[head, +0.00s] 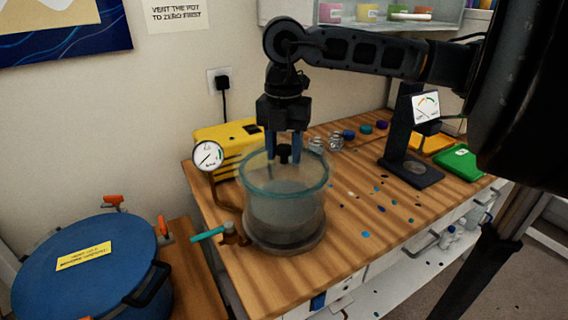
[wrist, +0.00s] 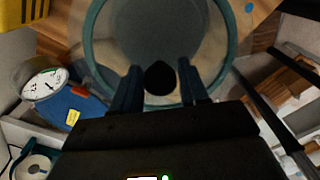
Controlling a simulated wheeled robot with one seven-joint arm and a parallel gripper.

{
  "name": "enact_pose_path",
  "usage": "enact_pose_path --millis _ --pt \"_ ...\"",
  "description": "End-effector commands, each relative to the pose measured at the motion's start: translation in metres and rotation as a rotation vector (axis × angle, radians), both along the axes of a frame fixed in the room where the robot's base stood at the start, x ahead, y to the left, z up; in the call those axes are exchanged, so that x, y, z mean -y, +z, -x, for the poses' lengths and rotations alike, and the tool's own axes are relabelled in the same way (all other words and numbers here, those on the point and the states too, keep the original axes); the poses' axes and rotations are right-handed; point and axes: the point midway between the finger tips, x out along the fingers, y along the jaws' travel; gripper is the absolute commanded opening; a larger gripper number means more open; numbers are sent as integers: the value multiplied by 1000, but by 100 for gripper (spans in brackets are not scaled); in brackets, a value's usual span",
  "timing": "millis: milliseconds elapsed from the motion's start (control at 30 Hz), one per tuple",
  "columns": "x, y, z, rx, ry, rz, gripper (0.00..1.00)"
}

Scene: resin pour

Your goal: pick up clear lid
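The clear lid (head: 312,176) is a see-through disc with a teal rim on top of a round vacuum chamber (head: 285,215) at the table's near left corner. Its black knob (head: 284,154) sticks up in the middle; the knob also shows in the wrist view (wrist: 160,78). My gripper (head: 284,150) points down over the lid, its two blue fingers on either side of the knob. In the wrist view my gripper (wrist: 161,85) is open, with a small gap between each finger and the knob. The lid appears to rest on the chamber.
A pressure gauge (head: 208,155) and a teal-handled valve (head: 210,234) are beside the chamber. A yellow box (head: 222,137) stands behind it. A blue pot (head: 90,265) is at the left. A dark gauge stand (head: 408,165) and several coloured pots are to the right.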

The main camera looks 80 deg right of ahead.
Motion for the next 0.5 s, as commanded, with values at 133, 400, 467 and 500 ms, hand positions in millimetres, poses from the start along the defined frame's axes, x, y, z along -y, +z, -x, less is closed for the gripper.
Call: enact_pose_path --millis 133,400,467,500 --pt "0 0 0 0 0 0 29" --pt "0 0 0 0 0 0 3" --pt "0 0 0 0 0 0 0" --pt "0 0 0 0 0 0 0"
